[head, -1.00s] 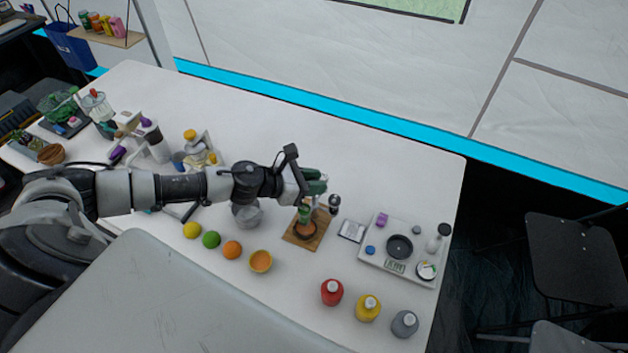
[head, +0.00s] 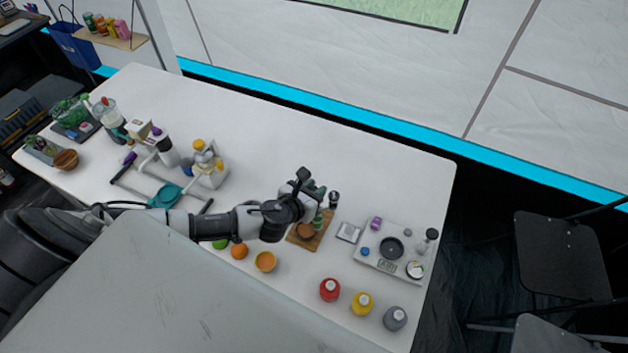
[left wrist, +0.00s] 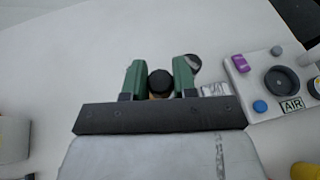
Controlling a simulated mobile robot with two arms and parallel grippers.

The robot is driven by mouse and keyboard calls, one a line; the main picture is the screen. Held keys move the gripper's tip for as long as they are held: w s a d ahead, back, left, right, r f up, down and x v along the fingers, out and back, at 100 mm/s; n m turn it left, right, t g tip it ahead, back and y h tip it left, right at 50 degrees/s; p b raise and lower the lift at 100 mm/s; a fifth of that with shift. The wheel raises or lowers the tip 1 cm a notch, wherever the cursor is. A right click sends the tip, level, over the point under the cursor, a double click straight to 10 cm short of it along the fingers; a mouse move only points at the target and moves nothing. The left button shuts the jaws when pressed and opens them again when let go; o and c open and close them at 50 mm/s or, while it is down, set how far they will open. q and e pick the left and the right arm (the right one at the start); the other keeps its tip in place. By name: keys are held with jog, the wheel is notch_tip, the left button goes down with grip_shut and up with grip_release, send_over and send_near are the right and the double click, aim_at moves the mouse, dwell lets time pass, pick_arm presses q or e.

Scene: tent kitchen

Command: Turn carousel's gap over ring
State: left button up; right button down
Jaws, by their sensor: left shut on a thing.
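A small wooden board (head: 318,240) lies on the white table, with a round brown piece (head: 306,231) on it that looks like part of the carousel. My left gripper (head: 318,192), with green fingers, is over the far side of this board. In the left wrist view the gripper (left wrist: 160,80) is shut on a round black-topped knob (left wrist: 160,82) with a tan part just under it. The gripper and wrist hide much of the carousel. I cannot make out its gap or the ring. My right gripper is not in view.
A dark-capped shaker (head: 333,198) stands close beside the fingers. A small pad (head: 348,232) and a white panel (head: 372,265) with a dark dish lie to the right.

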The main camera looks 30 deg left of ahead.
pick_arm(q)
jog(key=n+y+p, duration=0.2)
jog(key=n+y, duration=0.1)
jog(key=shift+d+r, duration=0.1)
jog(key=shift+r, duration=0.1)
jog(key=n+y+p, duration=0.1)
jog(key=n+y, duration=0.1)
jog(key=y, duration=0.1)
jog(key=shift+n+g, duration=0.3)
jog(key=shift+g, duration=0.1)
jog(key=n+g+y, duration=0.1)
jog(key=n+y, duration=0.1)
jog(key=y, duration=0.1)
jog(key=shift+f+n+p, duration=0.1)
jog(key=shift+n+p, duration=0.2)
jog(key=shift+p, duration=0.1)
jog(key=shift+n+g+y, duration=1.2)
jog(key=shift+n+y, duration=0.1)
jog(key=o, duration=0.9)
